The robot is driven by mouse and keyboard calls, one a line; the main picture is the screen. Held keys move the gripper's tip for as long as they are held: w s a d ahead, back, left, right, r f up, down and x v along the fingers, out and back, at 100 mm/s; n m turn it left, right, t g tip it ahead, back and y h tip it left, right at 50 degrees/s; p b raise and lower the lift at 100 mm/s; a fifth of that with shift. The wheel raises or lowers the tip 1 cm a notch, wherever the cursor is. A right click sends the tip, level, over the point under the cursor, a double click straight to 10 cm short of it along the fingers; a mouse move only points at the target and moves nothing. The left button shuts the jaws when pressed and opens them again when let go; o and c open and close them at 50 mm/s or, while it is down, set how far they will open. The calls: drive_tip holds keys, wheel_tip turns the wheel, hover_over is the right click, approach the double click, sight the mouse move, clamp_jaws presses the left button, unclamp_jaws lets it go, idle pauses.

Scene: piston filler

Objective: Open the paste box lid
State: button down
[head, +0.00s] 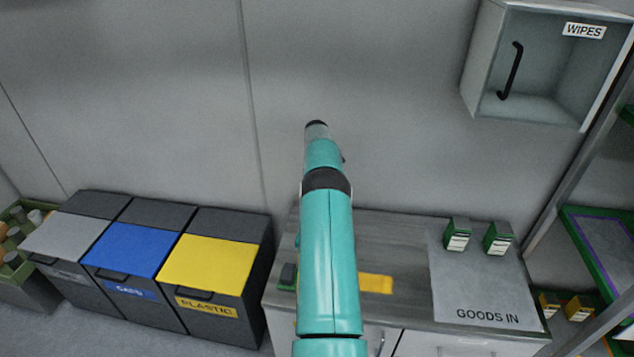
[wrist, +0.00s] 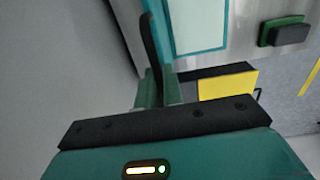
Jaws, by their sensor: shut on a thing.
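My gripper (wrist: 160,92) shows in the wrist view with its greenish fingers close together. It is shut on a thin, dark, upright bar (wrist: 150,45) that looks like a handle. I cannot tell whether this bar belongs to the paste box lid. Just beyond it is a pale panel with a teal border (wrist: 200,24); whether this is part of the paste box is unclear. In the head view my arm stretches forward over the counter and hides my fingertips and what they hold. No paste box can be clearly made out there.
The grey counter (head: 400,232) lies below my arm, with a yellow piece (head: 376,284) on it. Two green boxes stand on the GOODS IN mat (head: 478,285). Bins with grey, blue (head: 130,248) and yellow (head: 208,262) lids stand left. A WIPES cabinet (head: 545,65) hangs upper right.

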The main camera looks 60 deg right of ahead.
drive_tip(key=c, duration=1.5)
unclamp_jaws()
drive_tip(key=shift+s+f, duration=0.1)
drive_tip(key=shift+f, duration=0.05)
drive_tip(key=r, duration=1.4)
drive_tip(key=shift+a, duration=0.3)
